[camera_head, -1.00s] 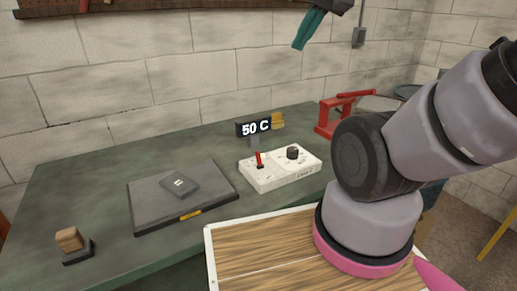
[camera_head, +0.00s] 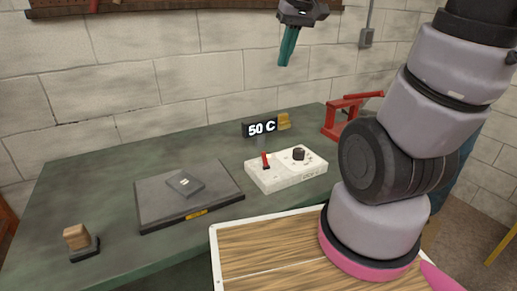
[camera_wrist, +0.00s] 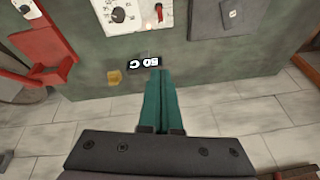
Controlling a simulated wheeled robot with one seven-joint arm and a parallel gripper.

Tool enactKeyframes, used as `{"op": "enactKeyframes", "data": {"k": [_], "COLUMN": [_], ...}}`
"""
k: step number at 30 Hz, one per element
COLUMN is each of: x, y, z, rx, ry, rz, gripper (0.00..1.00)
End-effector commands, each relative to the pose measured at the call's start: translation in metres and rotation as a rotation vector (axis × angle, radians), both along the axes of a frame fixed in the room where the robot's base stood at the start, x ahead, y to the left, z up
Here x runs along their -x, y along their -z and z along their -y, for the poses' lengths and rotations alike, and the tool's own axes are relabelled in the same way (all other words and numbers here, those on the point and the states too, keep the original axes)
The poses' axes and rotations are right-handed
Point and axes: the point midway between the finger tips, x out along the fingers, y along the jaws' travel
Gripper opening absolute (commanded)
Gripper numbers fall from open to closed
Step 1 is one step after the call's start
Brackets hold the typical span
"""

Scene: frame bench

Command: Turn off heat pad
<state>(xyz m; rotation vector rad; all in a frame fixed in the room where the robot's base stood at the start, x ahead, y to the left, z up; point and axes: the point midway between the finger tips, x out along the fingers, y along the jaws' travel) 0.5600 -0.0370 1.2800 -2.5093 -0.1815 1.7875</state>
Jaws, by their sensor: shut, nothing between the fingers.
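The heat pad (camera_head: 162,213) is a flat dark grey plate on the green bench, with a small grey block (camera_head: 185,183) lying on it. To its right is a white control box (camera_head: 272,184) with a red lever switch (camera_head: 265,161) and a black knob (camera_head: 299,153). A display (camera_head: 262,129) behind the box reads 50 C. My gripper (camera_head: 286,60) has teal fingers, shut and empty, high above the back of the bench, touching nothing. In the wrist view the fingers (camera_wrist: 158,78) point toward the display, with the control box (camera_wrist: 125,14) beyond.
A red frame-like tool (camera_head: 346,116) stands at the back right of the bench. A wooden-topped stamp-like item (camera_head: 80,242) is at the front left. The bench's left part (camera_head: 90,185) is clear.

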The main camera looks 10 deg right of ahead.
Motion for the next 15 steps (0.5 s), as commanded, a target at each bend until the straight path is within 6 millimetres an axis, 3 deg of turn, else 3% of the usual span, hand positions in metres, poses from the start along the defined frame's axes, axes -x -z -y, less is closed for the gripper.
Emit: {"op": "enactKeyframes", "data": {"k": [6, 15], "x": [-0.042, -0.088], "y": [0.045, 0.121], "z": [-0.014, -0.037], "rx": [0.061, 0.086], "ry": [-0.200, -0.490], "rz": [-0.122, -0.267], "gripper": [0.00, 0.00]}}
